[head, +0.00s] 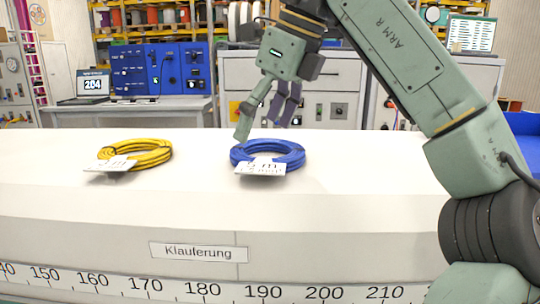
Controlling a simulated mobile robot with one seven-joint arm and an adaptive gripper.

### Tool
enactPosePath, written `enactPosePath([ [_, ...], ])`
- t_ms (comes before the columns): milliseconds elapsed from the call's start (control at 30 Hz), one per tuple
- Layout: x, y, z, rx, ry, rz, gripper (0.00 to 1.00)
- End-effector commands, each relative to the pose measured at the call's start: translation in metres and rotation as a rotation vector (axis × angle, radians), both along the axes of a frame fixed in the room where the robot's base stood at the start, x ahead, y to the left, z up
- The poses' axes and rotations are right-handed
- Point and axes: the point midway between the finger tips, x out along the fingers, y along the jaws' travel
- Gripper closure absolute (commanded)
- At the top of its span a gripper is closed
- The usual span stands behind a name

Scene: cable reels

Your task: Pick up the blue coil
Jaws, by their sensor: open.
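One green finger reaches down near the coil's back left edge; the darker fingers are higher, to the right. Whether any finger touches the coil, I cannot tell.
The white table (80,200) is clear around both coils. Behind stand a laptop (93,86), a blue instrument panel (160,70), grey cabinets and shelves of reels.

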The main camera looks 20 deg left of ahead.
Motion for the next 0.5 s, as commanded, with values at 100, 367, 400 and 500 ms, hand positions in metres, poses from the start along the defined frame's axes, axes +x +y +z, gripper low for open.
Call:
enactPosePath([
  [100, 0.001, 0.006, -0.015, 0.000, 0.001, 0.003, 0.13],
  [367, 0.005, 0.015, -0.035, -0.001, 0.002, 0.002, 0.13],
  [400, 0.007, 0.018, -0.040, 0.000, 0.002, 0.003, 0.13],
  [500, 0.009, 0.023, -0.055, -0.001, 0.001, 0.000, 0.13],
])
